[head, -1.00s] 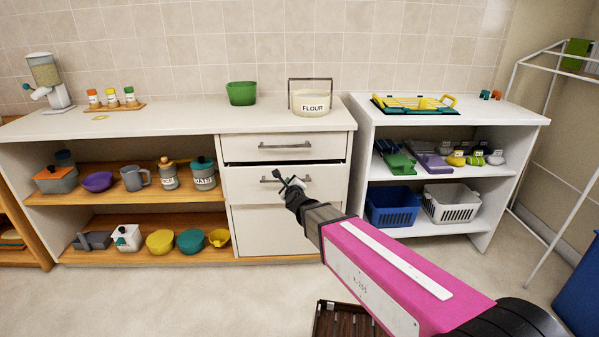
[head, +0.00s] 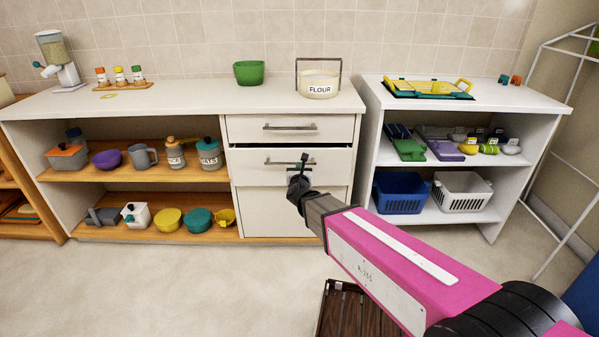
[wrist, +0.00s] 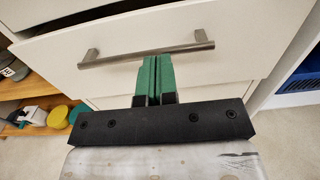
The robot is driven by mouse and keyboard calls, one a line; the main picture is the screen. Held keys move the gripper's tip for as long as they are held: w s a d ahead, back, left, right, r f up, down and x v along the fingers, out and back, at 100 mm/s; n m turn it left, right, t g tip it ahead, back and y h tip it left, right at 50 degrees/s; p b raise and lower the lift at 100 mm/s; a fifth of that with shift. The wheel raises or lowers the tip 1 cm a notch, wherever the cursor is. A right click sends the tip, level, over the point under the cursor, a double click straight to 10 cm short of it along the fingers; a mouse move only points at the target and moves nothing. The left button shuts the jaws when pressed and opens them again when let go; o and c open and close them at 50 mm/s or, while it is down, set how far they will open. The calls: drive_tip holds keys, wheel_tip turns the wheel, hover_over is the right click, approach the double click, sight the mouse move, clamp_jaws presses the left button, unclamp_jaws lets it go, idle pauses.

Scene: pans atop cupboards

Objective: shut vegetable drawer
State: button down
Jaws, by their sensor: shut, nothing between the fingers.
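The cabinet has a stack of white drawers with bar handles. The middle drawer (head: 258,172) stands slightly out, with a dark gap above its front; no label shows that it is the vegetable drawer. Its metal handle (wrist: 115,55) crosses the wrist view. My gripper (head: 303,160) is in front of this drawer, near the right part of the handle. In the wrist view its green fingers (wrist: 156,62) are together and empty, their tips just below the handle bar. I cannot tell whether they touch the drawer front.
The top drawer (head: 290,133) looks closed. A flour container (head: 320,88) and a green bowl (head: 249,72) stand on the counter above. A white shelf unit (head: 485,228) with a blue basket (head: 400,193) stands to the right. A dark slatted crate (head: 345,312) lies on the floor below my arm.

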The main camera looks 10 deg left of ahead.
sight(299, 152)
drive_tip(key=x, duration=1)
drive_tip(key=shift+a, duration=0.1)
drive_tip(key=x, duration=0.4)
drive_tip(key=shift+s+f, duration=0.1)
drive_tip(key=shift+f, duration=0.05)
drive_tip(key=shift+s, duration=0.1)
